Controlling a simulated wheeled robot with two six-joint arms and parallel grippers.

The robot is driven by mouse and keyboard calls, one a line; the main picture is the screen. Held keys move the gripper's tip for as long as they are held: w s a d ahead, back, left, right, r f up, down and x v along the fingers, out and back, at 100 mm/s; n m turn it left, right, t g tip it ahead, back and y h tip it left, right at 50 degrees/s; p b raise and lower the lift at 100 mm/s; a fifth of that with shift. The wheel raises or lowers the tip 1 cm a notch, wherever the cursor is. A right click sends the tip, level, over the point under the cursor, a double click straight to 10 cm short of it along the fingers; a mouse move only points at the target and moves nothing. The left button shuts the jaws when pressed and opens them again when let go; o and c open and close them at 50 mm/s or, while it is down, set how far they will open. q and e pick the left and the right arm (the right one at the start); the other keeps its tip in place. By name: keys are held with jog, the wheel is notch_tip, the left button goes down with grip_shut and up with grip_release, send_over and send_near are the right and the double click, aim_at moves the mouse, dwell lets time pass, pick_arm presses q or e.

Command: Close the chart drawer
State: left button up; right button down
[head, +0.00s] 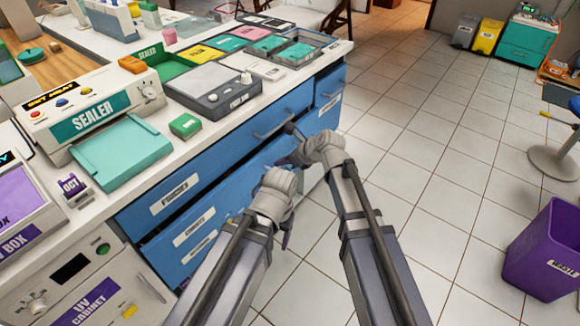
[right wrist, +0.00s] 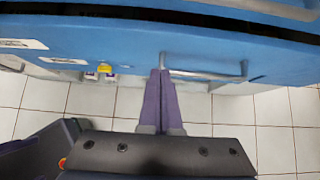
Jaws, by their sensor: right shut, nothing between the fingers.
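Blue drawer fronts with white labels line the counter; the labels are too small to read, so I cannot tell which is the chart drawer. The upper wide drawer front (head: 228,148) has a bar handle (head: 272,124). Below it, another blue front (head: 217,208) shows a dark gap above it. My right gripper (head: 296,158) is at the drawer fronts. In the right wrist view, its purple fingers (right wrist: 160,72) are shut and empty, with tips at the left end of a metal bar handle (right wrist: 205,74). My left gripper (head: 286,236) is low beside the drawers, its fingers mostly hidden behind its hand.
The counter above holds a sealer (head: 92,112), a teal tray (head: 122,152), a green box (head: 185,125) and a grey scale-like device (head: 206,90). A UV cabinet (head: 85,285) stands at the lower left. A purple waste bin (head: 543,250) is at right. The tiled floor between is clear.

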aim_at(260, 153)
pick_arm(q)
jog(key=shift+f, duration=0.5)
pick_arm(e)
jog(key=shift+w+a+f, duration=0.25)
jog(key=shift+w+a, duration=0.5)
jog(key=shift+a, duration=0.3)
jog(key=shift+w+a+f, duration=0.25)
jog(key=shift+w+a, duration=0.5)
jog(key=shift+a, duration=0.25)
jog(key=w+a, duration=0.2)
jog(key=a, duration=0.1)
jog(key=shift+w+a, duration=0.15)
jog(key=shift+w, duration=0.1)
pick_arm(q)
jog(key=shift+d, duration=0.1)
